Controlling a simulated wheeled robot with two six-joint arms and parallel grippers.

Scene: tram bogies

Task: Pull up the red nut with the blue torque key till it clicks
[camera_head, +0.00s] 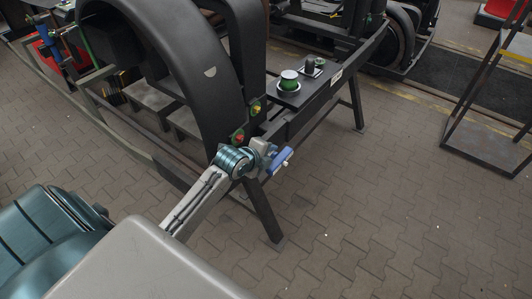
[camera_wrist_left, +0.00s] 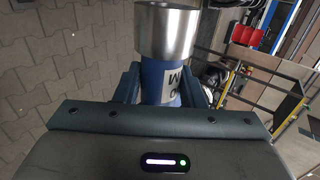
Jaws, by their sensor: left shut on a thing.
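The blue torque key (camera_head: 281,160) is in my left gripper (camera_head: 269,156), out in front of the dark bogie frame. In the left wrist view the key's blue body (camera_wrist_left: 160,82) sits between the two fingers, with a wide silver socket (camera_wrist_left: 166,32) at its far end and part of dark lettering on its side. The red nut (camera_head: 239,138) shows small on a green plate on the frame, just above and left of my wrist. The key is apart from it, to the right and lower. My right gripper is not in view.
A yellow nut (camera_head: 256,108) sits on another green plate above the red one. A dark shelf (camera_head: 318,82) carries a green-and-white round part (camera_head: 289,82). A dark stand leg (camera_head: 265,215) reaches the floor below my gripper.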

